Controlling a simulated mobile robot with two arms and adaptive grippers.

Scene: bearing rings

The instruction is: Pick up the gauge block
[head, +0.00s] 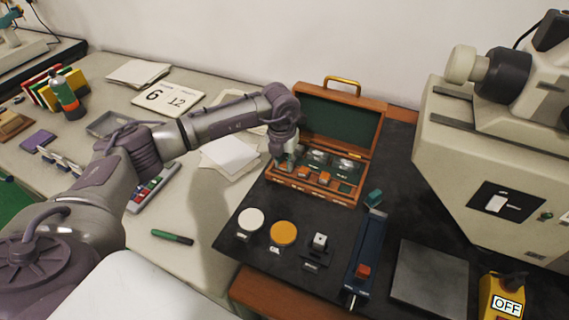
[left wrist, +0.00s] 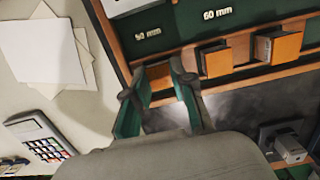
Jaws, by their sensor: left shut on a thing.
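An open wooden case (head: 365,148) with a green lining stands on the dark mat. Gauge blocks with orange faces sit in its front row, one near the middle (head: 324,177) and others beside it. My left gripper (head: 285,162) is down at the left end of this row. In the left wrist view its green-padded fingers (left wrist: 160,95) are shut on an orange-faced gauge block (left wrist: 160,76), near the "50 mm" label. The fingers partly hide this block, and I cannot tell whether it is clear of its slot. Two more orange-faced blocks (left wrist: 216,62) (left wrist: 284,47) stand to its right. My right gripper is not in view.
The case's raised lid (head: 335,122) stands behind the row. A white disc (head: 250,219), an orange disc (head: 283,233) and a blue fixture (head: 366,250) lie in front on the mat. A large machine (head: 450,150) stands at the right.

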